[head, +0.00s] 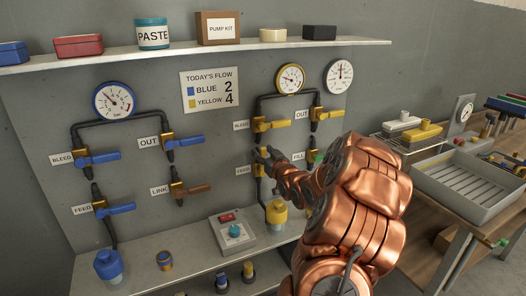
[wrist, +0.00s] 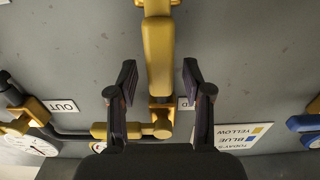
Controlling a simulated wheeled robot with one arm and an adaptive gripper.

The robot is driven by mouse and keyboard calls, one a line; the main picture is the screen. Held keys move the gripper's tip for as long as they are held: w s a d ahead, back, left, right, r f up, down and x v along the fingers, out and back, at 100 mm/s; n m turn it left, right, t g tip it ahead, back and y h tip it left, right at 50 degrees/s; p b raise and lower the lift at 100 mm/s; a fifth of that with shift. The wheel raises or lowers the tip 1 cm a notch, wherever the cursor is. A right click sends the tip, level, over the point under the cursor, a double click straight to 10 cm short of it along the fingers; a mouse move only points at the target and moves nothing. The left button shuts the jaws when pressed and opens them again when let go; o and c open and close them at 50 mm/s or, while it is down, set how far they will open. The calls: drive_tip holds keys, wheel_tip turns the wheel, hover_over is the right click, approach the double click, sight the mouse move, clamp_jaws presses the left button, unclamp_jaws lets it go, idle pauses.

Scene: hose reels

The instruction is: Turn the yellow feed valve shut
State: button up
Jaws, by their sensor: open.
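In the wrist view, which looks upside down, the yellow feed valve's lever (wrist: 159,55) runs up and down the picture, in line with the pipe. My gripper (wrist: 159,78) is open, with one finger on each side of the lever and a gap visible on both sides. In the head view, my gripper (head: 266,158) is at the yellow feed valve beside its FEED label (head: 243,171) and hides most of the valve. The yellow bleed valve (head: 262,125) is just above, its lever pointing right; it also shows in the wrist view (wrist: 118,131).
The yellow OUT valve (head: 320,115) and the partly hidden FILL label (head: 299,156) are to the right. The blue valves are on the left of the panel. A shelf with a control box (head: 232,233) is below, and a workbench with a grey tray (head: 424,190) stands right.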

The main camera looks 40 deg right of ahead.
drive_tip(key=shift+w, duration=0.3)
drive_tip(key=shift+c, duration=0.2)
clamp_jaws()
idle(0.4)
